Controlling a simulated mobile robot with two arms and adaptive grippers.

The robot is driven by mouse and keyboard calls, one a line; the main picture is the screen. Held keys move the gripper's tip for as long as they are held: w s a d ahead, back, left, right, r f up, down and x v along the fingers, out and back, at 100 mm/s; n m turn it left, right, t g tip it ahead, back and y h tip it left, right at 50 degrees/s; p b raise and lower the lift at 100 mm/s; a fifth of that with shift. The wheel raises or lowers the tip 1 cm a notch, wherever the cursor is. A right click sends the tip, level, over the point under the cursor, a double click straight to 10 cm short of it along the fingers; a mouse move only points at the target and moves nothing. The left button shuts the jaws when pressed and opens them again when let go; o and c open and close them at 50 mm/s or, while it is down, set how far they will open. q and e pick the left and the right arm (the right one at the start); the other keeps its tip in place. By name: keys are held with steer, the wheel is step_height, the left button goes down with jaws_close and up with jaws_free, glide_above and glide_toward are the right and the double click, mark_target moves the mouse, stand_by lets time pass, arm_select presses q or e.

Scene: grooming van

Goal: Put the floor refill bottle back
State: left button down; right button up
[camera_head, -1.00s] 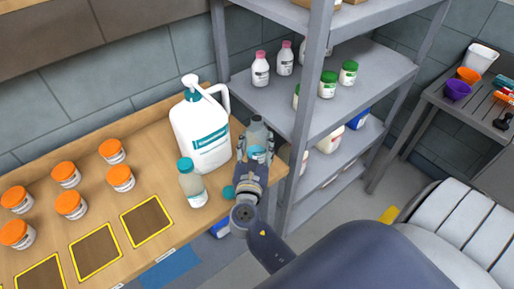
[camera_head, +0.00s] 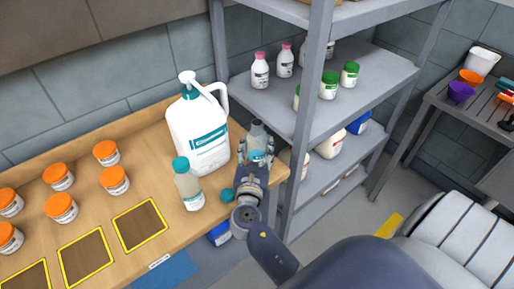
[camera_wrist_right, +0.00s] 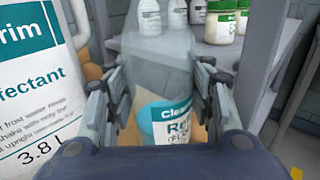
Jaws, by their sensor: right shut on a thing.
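A clear refill bottle with a teal and white label (camera_wrist_right: 178,112) stands upright between the fingers of my right gripper (camera_head: 257,158). The fingers press on it from both sides in the right wrist view (camera_wrist_right: 162,100). In the head view the bottle's grey, narrow top (camera_head: 257,132) shows above the fingers, at the right end of the wooden counter (camera_head: 160,195). Whether its base touches the counter is hidden. A similar bottle with a teal cap (camera_head: 188,185) stands on the counter to the left. My left gripper is not in view.
A large white disinfectant jug (camera_head: 200,135) stands close to the left of the gripper. A teal cap-like piece (camera_head: 227,195) is by the counter edge. Several orange-lidded jars (camera_head: 60,176) and yellow-framed squares (camera_head: 140,224) are further left. A grey shelf rack (camera_head: 305,120) is close on the right.

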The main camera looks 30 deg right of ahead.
steer(key=o, duration=1.1)
steer(key=shift+f, duration=0.1)
steer(key=shift+o, duration=0.2)
steer(key=b+v, duration=0.2)
steer(key=v, duration=0.9)
steer(key=shift+s+a, duration=0.35)
steer(key=shift+s, duration=0.05)
